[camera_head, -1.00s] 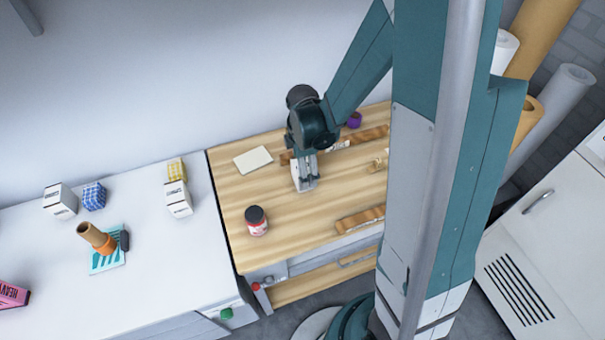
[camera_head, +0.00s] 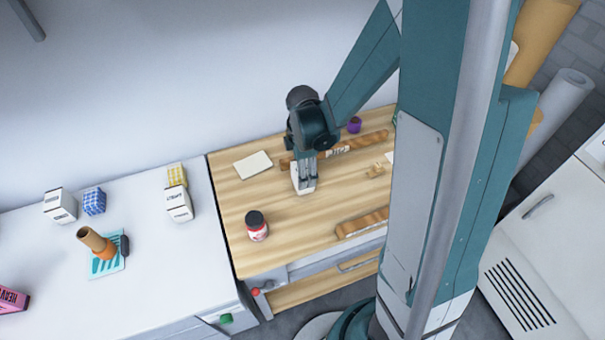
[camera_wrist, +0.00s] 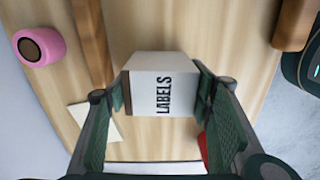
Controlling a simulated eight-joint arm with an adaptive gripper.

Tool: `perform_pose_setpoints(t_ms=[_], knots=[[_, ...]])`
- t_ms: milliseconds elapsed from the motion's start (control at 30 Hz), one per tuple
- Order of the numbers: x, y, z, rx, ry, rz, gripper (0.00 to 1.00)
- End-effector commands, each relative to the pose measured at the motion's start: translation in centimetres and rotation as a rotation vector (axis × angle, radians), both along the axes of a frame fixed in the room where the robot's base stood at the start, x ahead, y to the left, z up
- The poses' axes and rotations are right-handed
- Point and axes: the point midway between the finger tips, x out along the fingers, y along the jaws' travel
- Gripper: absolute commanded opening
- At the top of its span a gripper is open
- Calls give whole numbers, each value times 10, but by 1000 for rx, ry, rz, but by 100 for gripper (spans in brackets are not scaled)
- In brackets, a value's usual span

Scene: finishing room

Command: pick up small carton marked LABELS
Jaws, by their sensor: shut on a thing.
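The small white carton marked LABELS (camera_wrist: 160,88) is in the middle of the wrist view, its black lettering facing the camera. My gripper (camera_wrist: 163,95) has its two green fingers on either side of the carton and is shut on it. In the head view my gripper (camera_head: 305,180) points down over the wooden bench top, with the white carton (camera_head: 299,184) partly hidden behind the fingers. I cannot tell whether the carton still touches the bench.
A red jar with a dark lid (camera_head: 257,226) stands at the front left of the bench (camera_head: 235,195). A pale pad (camera_head: 253,165) lies behind it. Wooden strips (camera_head: 362,222) lie to the right. Small boxes (camera_head: 178,203) stand on the white counter at left.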

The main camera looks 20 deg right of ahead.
Motion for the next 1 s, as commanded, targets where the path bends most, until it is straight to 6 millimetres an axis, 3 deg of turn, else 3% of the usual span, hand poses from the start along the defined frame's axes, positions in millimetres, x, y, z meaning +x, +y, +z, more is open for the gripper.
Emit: perform_pose_setpoints(t_ms=[600, 1000], knots=[[-1, 0, 70, 0, 0, 0, 36], [0, 0, 86, 0, 0, 0, 36]])
